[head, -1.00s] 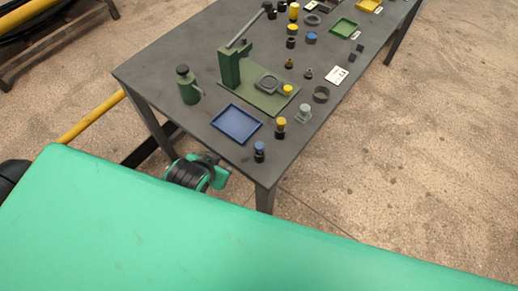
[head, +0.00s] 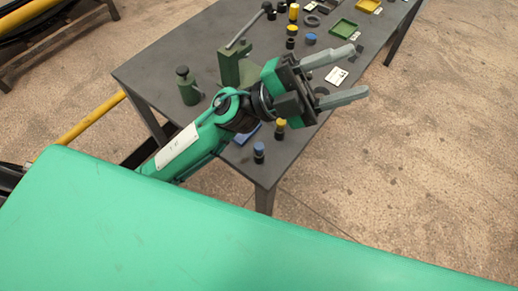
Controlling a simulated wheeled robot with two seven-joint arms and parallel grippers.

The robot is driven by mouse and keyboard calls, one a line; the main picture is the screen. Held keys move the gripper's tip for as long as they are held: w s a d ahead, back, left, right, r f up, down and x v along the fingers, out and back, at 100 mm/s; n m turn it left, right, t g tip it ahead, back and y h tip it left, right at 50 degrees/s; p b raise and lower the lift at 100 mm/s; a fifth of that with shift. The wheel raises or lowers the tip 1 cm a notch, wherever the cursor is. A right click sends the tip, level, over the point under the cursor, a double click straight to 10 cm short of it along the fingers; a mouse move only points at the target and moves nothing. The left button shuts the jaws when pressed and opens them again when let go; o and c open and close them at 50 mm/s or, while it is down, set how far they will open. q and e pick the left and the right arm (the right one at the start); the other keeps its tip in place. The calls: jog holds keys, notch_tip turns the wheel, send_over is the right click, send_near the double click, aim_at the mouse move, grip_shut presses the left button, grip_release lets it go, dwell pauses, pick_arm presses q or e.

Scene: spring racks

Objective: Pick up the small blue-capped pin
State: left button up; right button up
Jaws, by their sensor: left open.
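A small blue-capped pin (head: 259,152) with a black base stands upright at the near corner of the dark table. A wider blue-topped piece (head: 311,39) stands farther back. My left gripper (head: 357,72) is open and empty, its two grey fingers pointing right above the table's right edge. It is up and to the right of the near blue-capped pin, apart from it. My left forearm and wrist hide most of the blue tray (head: 240,139) and much of the green press (head: 229,66). My right gripper is not in view.
A yellow-capped pin (head: 280,125) stands close behind the near blue one. A green bottle (head: 187,87) stands at the left. Black and yellow pieces, a green tray (head: 343,28) and white cards are farther back on the table (head: 163,66).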

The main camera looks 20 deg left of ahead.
pick_arm(q)
jog(key=s+d+f+m+g+y, duration=0.4)
jog(key=s+m+g, duration=0.1)
jog(key=m+g, duration=0.35)
jog(key=t+y, duration=0.4)
jog(key=y, duration=1.6)
send_over(259, 146)
notch_tip(259, 146, down, 16)
jog(key=shift+m, duration=0.35)
jog(key=f, duration=0.5)
jog(key=f+p, duration=0.1)
jog(key=f, duration=0.1)
jog(key=shift+s+d+f, duration=0.1)
jog(key=shift+s+f, duration=0.1)
jog(key=shift+s, duration=0.05)
jog(key=f+p, duration=0.1)
jog(key=f, duration=0.4)
jog(key=shift+w+f+p, duration=0.2)
jog(key=shift+p, duration=0.2)
jog(key=shift+f, duration=0.2)
jog(key=c, duration=1)
grip_shut()
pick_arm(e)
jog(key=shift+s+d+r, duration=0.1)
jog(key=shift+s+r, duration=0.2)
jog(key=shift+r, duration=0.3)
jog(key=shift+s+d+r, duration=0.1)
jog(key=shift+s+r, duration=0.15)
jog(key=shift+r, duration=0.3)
